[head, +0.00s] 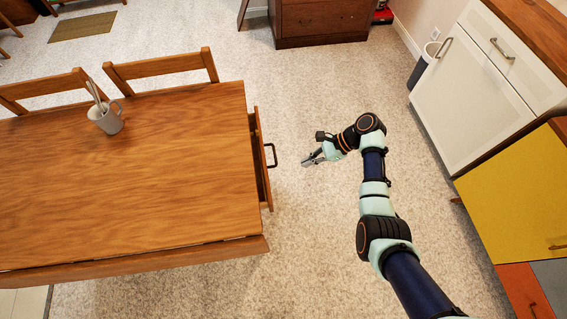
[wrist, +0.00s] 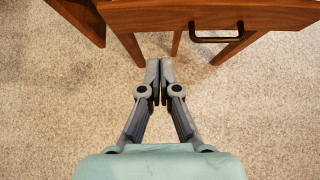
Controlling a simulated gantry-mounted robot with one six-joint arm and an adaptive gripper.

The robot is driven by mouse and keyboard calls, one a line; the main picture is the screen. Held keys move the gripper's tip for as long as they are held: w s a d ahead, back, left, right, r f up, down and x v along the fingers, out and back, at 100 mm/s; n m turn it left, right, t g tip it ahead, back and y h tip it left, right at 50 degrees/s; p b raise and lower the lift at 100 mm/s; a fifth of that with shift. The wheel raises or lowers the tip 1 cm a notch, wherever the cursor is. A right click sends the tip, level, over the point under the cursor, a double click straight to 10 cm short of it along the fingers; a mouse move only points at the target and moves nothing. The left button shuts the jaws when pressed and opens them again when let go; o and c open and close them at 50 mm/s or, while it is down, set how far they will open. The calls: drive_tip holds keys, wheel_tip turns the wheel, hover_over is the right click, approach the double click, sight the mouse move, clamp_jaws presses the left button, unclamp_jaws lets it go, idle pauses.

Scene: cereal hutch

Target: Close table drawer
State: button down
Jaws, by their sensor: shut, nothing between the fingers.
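The table drawer (head: 260,165) stands partly pulled out from the right end of the wooden table (head: 150,180) in the head view. Its dark handle (head: 271,156) faces right, toward my arm. My gripper (head: 306,162) is shut and empty, to the right of the handle with a gap between them. In the wrist view the drawer front (wrist: 160,18) crosses the top, and the handle (wrist: 217,38) is at upper right. My gripper's fingertips (wrist: 159,66) are together, pointing toward the drawer front, apart from the handle.
A white mug (head: 106,118) with utensils stands on the table. Two wooden chairs (head: 160,68) are behind it. White and yellow cabinets (head: 470,85) line the right side.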

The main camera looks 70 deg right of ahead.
sight(264, 180)
drive_tip(key=w+a+r+b+x, duration=0.1)
drive_tip(key=b+x, duration=0.4)
drive_tip(key=x, duration=0.7)
drive_tip(key=shift+w+r, duration=0.3)
drive_tip(key=shift+w, duration=0.1)
drive_tip(key=w, duration=0.1)
drive_tip(key=w+a+p, duration=0.2)
drive_tip(key=shift+w+r, duration=0.25)
drive_tip(key=shift+w, duration=0.1)
drive_tip(key=shift+w+a+f, duration=0.1)
drive_tip(key=shift+w+a, duration=0.05)
drive_tip(key=shift+w, duration=0.15)
drive_tip(key=shift+s+f, duration=0.1)
drive_tip(key=shift+f, duration=0.05)
